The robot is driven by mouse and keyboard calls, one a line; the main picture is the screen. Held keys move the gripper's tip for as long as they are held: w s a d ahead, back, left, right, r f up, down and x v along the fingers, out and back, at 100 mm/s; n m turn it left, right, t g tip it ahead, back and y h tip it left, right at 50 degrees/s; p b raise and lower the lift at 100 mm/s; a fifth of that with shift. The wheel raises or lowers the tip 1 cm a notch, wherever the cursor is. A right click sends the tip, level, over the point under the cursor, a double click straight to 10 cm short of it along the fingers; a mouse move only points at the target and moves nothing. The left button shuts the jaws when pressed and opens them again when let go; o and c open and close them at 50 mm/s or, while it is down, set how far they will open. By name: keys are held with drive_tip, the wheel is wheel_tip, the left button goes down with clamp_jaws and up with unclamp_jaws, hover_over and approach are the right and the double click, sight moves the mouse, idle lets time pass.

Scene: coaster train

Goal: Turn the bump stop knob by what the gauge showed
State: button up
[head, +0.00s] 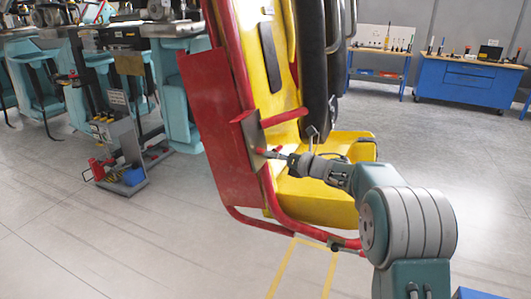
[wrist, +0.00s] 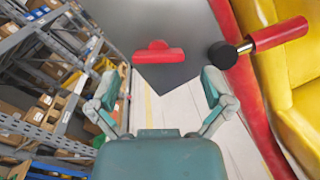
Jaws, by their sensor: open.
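A red T-shaped knob (wrist: 158,53) sits on a dark grey plate (wrist: 183,72) in the wrist view; it looks like the bump stop knob, but no label shows. My gripper (wrist: 163,84) is open and empty, its two fingers spread to either side below the knob, apart from it. In the head view my gripper (head: 279,154) is close to the plate (head: 253,134) on the side of the red-framed coaster seat (head: 318,201). Whether it touches anything there is too small to tell. I cannot make out a gauge in either view.
A red-gripped lever (wrist: 279,35) with a black end sticks out right of the knob, beside the yellow seat. Shelving (wrist: 40,125) with boxes appears left. In the head view a tool cart (head: 120,160) stands left and a blue workbench (head: 468,82) back right. Floor between is clear.

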drive_tip(key=shift+x, duration=1.4)
drive_tip(key=c, duration=1.1)
drive_tip(key=shift+o, duration=0.2)
drive_tip(key=shift+m, duration=0.4)
